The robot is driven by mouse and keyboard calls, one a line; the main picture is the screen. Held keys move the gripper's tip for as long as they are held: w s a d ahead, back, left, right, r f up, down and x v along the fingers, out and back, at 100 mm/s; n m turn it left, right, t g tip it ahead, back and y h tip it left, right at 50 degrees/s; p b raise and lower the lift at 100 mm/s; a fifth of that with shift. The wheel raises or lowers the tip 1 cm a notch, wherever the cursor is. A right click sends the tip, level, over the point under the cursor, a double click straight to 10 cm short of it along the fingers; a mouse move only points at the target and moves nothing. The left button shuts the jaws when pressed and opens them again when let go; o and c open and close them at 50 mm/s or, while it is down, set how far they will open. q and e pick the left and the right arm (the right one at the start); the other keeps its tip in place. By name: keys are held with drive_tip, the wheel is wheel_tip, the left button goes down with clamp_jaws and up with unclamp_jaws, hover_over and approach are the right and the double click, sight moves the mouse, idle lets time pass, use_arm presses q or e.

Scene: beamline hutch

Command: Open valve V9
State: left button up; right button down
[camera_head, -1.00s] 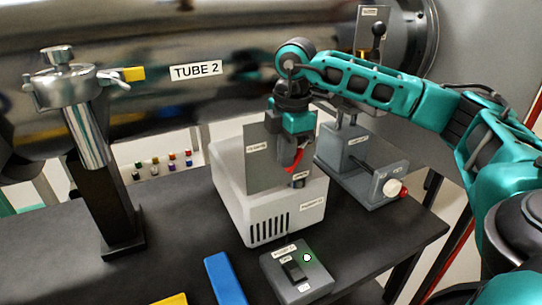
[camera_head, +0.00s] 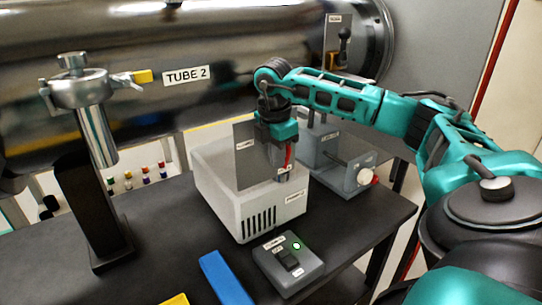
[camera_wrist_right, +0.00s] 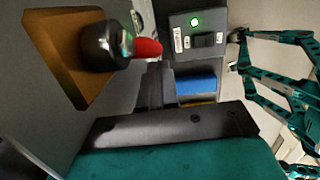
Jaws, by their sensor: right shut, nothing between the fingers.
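A red lever (camera_head: 288,153) shows beside my right gripper, in front of a grey upright plate (camera_head: 246,160) on the pale box. In the right wrist view the red lever (camera_wrist_right: 148,47) runs from a dark round hub (camera_wrist_right: 105,45) on a brass-coloured block (camera_wrist_right: 62,45). I take this for valve V9, but its label is too small to read. My right gripper (camera_head: 284,176) points down at the lever, shut and empty; its dark fingers (camera_wrist_right: 155,88) show just below the lever in the wrist view. I cannot tell whether they touch it. My left gripper is not in view.
A switch box (camera_head: 288,263) with a green lamp stands in front of the pale box (camera_head: 218,197). A grey device (camera_head: 345,170) with a red-tipped knob stands behind right. A blue block (camera_head: 224,278) lies in front.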

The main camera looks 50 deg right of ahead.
drive_tip(key=shift+d+f, duration=0.15)
drive_tip(key=shift+s+d+f+h, duration=0.1)
drive_tip(key=shift+d+f+h, duration=0.15)
drive_tip(key=shift+h, duration=0.35)
idle(1.2)
